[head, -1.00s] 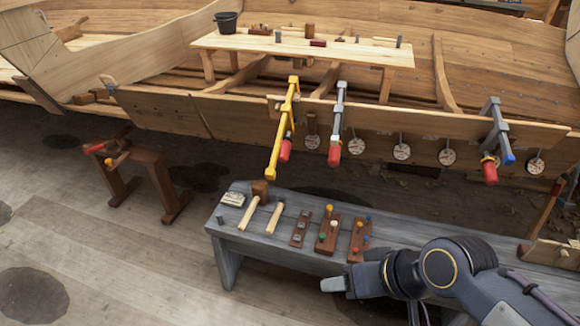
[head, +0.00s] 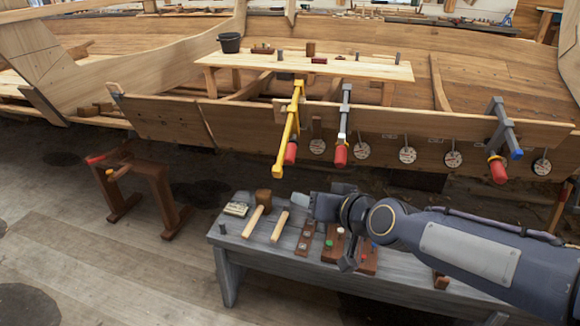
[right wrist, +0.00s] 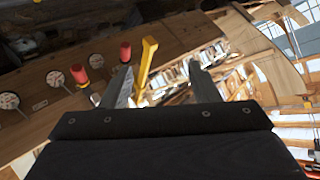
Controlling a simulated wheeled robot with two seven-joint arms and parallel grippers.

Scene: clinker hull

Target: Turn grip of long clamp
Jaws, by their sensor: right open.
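A yellow clamp (head: 289,130), the longest-looking, hangs on the hull plank's upper edge with a red grip (head: 291,153) beside its lower end. A grey clamp (head: 345,115) with a red grip (head: 341,155) hangs just right of it. Another grey clamp (head: 499,125) with a blue end and red grip (head: 498,170) is at far right. My right gripper (head: 320,194) is open and empty, below the two left clamps and apart from them. In the right wrist view the yellow clamp (right wrist: 147,60) shows beyond the fingers, with red grips to its left. My left gripper is out of view.
A grey bench (head: 232,250) below holds mallets (head: 262,205) and peg blocks, partly hidden by my right arm. Several round dials (head: 407,155) hang along the plank (head: 180,123). A brown sawhorse (head: 150,190) stands left. Floor between it and the bench is clear.

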